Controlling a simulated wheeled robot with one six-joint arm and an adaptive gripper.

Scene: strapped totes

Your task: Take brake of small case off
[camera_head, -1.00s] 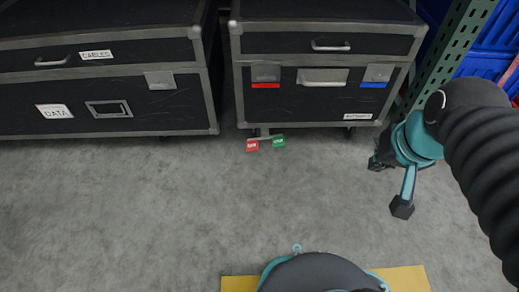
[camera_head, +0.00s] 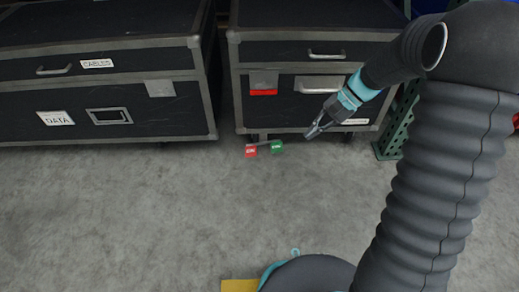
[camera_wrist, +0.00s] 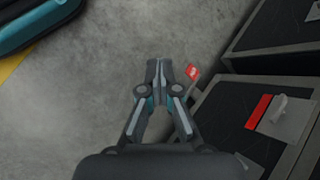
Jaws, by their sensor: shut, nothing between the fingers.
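The small case (camera_head: 308,102) is the black flight case with grey metal edges at the back right. Its brake has a red tab (camera_head: 250,150) and a green tab (camera_head: 277,147) on a bar low at the case's front left. My gripper (camera_head: 311,135) is shut and empty in front of the case, to the right of the green tab and apart from it. In the wrist view the shut fingertips (camera_wrist: 159,64) are beside the red tab (camera_wrist: 192,72); the green tab is not visible there. My arm hides the case's right latch.
A larger case (camera_head: 100,80) labelled CABLES and DATA stands to the left, with a narrow gap between. A green perforated rack post (camera_head: 396,128) stands at the right. The grey floor (camera_head: 150,210) in front is clear.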

